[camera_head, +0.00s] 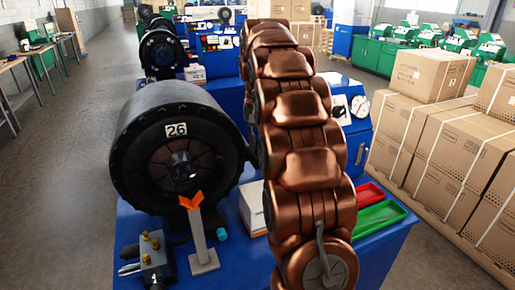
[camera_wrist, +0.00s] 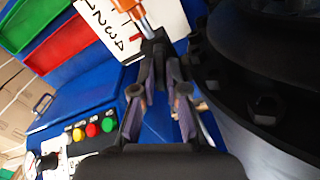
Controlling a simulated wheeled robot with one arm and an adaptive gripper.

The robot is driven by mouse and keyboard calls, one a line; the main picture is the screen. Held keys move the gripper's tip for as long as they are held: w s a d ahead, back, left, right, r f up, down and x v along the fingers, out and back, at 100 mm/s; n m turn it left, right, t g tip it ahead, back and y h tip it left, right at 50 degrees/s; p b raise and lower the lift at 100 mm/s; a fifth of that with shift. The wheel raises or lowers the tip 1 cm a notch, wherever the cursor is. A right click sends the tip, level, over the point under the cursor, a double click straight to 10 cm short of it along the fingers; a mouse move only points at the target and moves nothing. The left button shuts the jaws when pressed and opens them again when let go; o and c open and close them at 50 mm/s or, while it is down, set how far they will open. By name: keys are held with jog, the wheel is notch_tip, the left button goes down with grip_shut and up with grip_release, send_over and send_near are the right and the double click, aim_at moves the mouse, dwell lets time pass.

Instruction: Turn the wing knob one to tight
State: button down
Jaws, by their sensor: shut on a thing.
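In the wrist view my gripper (camera_wrist: 158,52) has its two fingers closed together on a dark piece (camera_wrist: 153,42), which appears to be the wing knob. It lies in front of a white plate (camera_wrist: 118,22) with black figures and a red mark, partly cut off at the top. The knob's exact shape and pointing direction are hard to tell, as the fingers cover much of it. An orange-ended metal part (camera_wrist: 134,10) is just beyond the fingertips. In the head view my copper-coloured arm hides the gripper and the knob.
A large black crimper head (camera_head: 172,150) marked 26 stands close by; its dark side fills the wrist view's right. An orange V-rest (camera_head: 191,201) on a post stands before it. Red (camera_head: 369,194) and green (camera_head: 379,217) trays lie right. Strapped cartons (camera_head: 425,120) stand farther right.

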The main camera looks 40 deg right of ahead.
jog(key=m+b, duration=0.2)
jog(key=m, duration=0.2)
jog(key=shift+f+m, duration=0.15)
jog(key=shift+m, duration=0.15)
jog(key=m+b, duration=0.1)
jog(key=m, duration=0.1)
jog(key=shift+m+b, duration=0.3)
jog(key=shift+m, duration=0.1)
jog(key=m, duration=0.5)
jog(key=shift+b, duration=0.35)
jog(key=shift+m, duration=0.4)
jog(key=c, duration=1.2)
grip_release()
